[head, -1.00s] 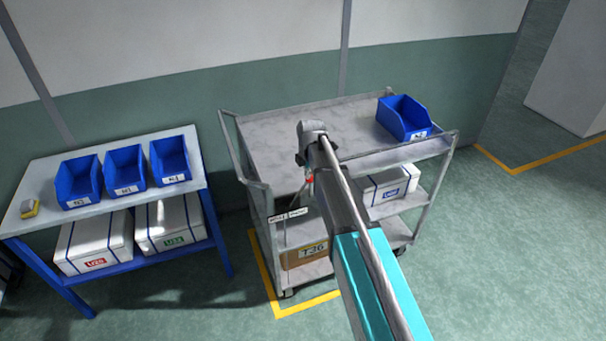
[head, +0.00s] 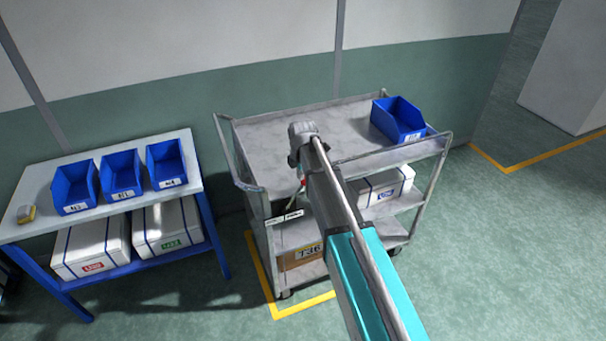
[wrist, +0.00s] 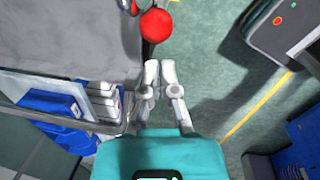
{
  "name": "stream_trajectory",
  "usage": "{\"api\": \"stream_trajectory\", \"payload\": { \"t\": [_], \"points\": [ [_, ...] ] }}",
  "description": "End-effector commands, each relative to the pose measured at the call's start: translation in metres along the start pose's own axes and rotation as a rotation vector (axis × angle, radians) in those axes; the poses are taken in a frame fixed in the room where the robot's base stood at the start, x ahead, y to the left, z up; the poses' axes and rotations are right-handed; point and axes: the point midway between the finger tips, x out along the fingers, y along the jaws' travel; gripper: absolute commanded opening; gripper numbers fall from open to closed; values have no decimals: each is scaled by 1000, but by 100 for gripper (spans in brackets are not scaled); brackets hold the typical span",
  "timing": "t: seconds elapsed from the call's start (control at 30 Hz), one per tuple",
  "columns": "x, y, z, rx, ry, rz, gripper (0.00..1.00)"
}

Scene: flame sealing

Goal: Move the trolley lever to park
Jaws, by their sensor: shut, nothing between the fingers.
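The grey trolley (head: 262,135) stands against the wall in the middle of the head view. Its lever has a red ball knob (wrist: 156,25) near the top of the wrist view, with a dark stem beneath it. In the head view, a bit of red (head: 302,183) shows beside my arm, above a two-part label plate (head: 284,217) whose words are too small to read surely. My gripper (wrist: 160,72) is shut and empty, its fingertips just below the knob in the picture; I cannot tell whether they touch the stem. My arm hides the gripper in the head view.
A blue bin (head: 398,120) stands on the trolley's top, a white box (head: 383,188) on its middle shelf and a brown box (head: 297,258) lower down. A blue table (head: 110,205) with bins and boxes stands at the left. Floor at the right is clear.

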Motion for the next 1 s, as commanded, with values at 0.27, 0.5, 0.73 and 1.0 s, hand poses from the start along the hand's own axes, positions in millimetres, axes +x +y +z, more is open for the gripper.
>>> {"api": "stream_trajectory", "payload": {
  "t": [0.27,0.5,0.73,1.0],
  "points": [
    [-29,2,-10,-1,0,2,0],
    [-49,2,-9,-1,1,2,0],
    [-68,1,-6,-1,1,2,0],
    [-91,1,-4,0,1,2,0]
  ]
}}
